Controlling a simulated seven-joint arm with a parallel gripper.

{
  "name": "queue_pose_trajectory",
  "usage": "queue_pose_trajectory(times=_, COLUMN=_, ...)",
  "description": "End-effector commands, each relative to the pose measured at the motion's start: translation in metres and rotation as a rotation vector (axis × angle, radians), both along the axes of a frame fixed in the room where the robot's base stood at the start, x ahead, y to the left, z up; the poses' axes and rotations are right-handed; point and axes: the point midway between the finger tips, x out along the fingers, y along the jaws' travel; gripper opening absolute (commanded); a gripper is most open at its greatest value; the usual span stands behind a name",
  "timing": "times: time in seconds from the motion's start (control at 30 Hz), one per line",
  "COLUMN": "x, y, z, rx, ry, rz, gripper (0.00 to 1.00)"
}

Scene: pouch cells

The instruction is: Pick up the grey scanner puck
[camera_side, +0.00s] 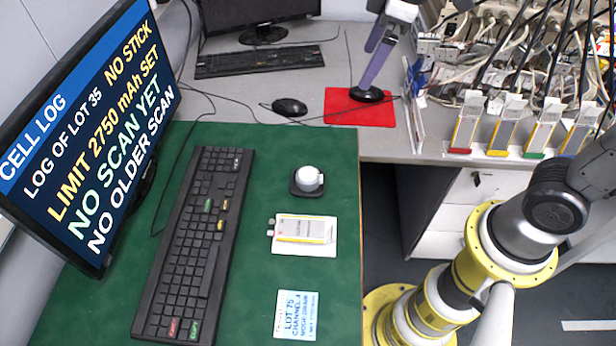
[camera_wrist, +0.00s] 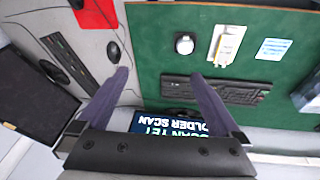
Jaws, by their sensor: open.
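The grey scanner puck (camera_side: 308,178) is a pale grey rounded piece resting on a small black square stand (camera_side: 307,190) on the green mat. It also shows in the wrist view (camera_wrist: 184,44), right of the space between my fingers and beyond them. My gripper (camera_wrist: 161,74) has two purple fingers spread wide with nothing between them. In the side view its purple fingers show at the top, in front of the red mat. It is high and apart from the puck.
A pouch cell in a white tray (camera_side: 303,235) lies just in front of the puck, with a printed card (camera_side: 296,314) nearer. A black keyboard (camera_side: 195,245) and a monitor (camera_side: 90,120) stand left. A mouse (camera_side: 289,106) and red mat (camera_side: 345,108) lie behind. Cells stand at right.

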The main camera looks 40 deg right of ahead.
Motion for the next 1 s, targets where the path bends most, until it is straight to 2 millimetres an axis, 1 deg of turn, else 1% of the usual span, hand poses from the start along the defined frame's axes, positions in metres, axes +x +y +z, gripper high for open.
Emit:
queue_pose_trajectory(times=0.03, x=0.015, y=0.014, z=-0.016, rx=-0.013, ry=0.042, rz=0.047, gripper=1.00)
queue_pose_trajectory(times=0.1, x=0.032, y=0.031, z=-0.037, rx=-0.030, ry=0.088, rz=0.102, gripper=1.00)
queue_pose_trajectory(times=0.2, x=0.047, y=0.054, z=-0.068, rx=-0.050, ry=0.153, rz=0.160, gripper=1.00)
queue_pose_trajectory(times=0.3, x=0.052, y=0.072, z=-0.096, rx=-0.067, ry=0.209, rz=0.194, gripper=1.00)
queue_pose_trajectory(times=0.4, x=0.050, y=0.082, z=-0.116, rx=-0.081, ry=0.251, rz=0.217, gripper=1.00)
queue_pose_trajectory(times=0.57, x=0.045, y=0.088, z=-0.134, rx=-0.090, ry=0.277, rz=0.236, gripper=1.00)
queue_pose_trajectory(times=0.67, x=0.044, y=0.088, z=-0.150, rx=-0.090, ry=0.279, rz=0.235, gripper=1.00)
queue_pose_trajectory(times=0.8, x=0.045, y=0.088, z=-0.177, rx=-0.090, ry=0.278, rz=0.234, gripper=1.00)
queue_pose_trajectory(times=0.9, x=0.045, y=0.088, z=-0.193, rx=-0.090, ry=0.277, rz=0.233, gripper=1.00)
queue_pose_trajectory(times=1.0, x=0.045, y=0.088, z=-0.205, rx=-0.089, ry=0.276, rz=0.233, gripper=1.00)
